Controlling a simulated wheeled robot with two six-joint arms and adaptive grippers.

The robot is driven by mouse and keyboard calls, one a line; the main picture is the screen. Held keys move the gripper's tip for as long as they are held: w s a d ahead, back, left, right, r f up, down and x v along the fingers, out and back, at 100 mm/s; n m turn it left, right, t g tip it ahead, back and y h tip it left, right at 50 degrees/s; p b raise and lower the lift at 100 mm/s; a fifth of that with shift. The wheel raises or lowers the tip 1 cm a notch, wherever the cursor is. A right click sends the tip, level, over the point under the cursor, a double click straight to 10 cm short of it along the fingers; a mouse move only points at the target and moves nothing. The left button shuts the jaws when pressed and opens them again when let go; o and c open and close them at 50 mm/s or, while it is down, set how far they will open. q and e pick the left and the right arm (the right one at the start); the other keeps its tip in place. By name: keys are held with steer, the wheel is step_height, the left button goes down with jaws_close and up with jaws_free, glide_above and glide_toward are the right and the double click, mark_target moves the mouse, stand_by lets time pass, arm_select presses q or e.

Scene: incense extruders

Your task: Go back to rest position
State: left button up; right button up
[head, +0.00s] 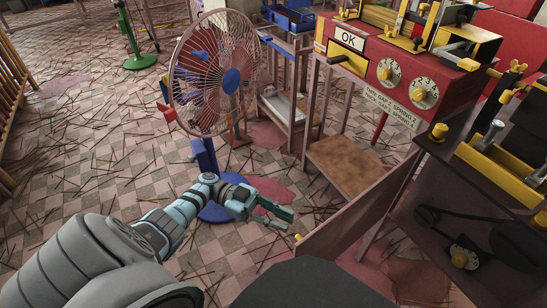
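My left arm reaches in from the lower left. Its gripper (284,220) is over the floor in the middle of the view, in front of the fan's blue base. Its two dark fingers are apart, with a gap between the tips, and I see nothing held between them. My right gripper is not in view.
A pedestal fan (212,75) stands just beyond my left gripper. To the right are a red machine (400,75) with dials and an "OK" sign, and a dark machine with yellow parts (500,170). Brown panels (350,215) stand near the gripper. Sticks litter the checkered floor (90,160).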

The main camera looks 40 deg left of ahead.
arm_select(q)
steer(key=shift+s+a, duration=0.2)
steer(key=shift+a, duration=0.75)
steer(key=shift+s+a, duration=0.15)
steer(key=shift+a, duration=0.75)
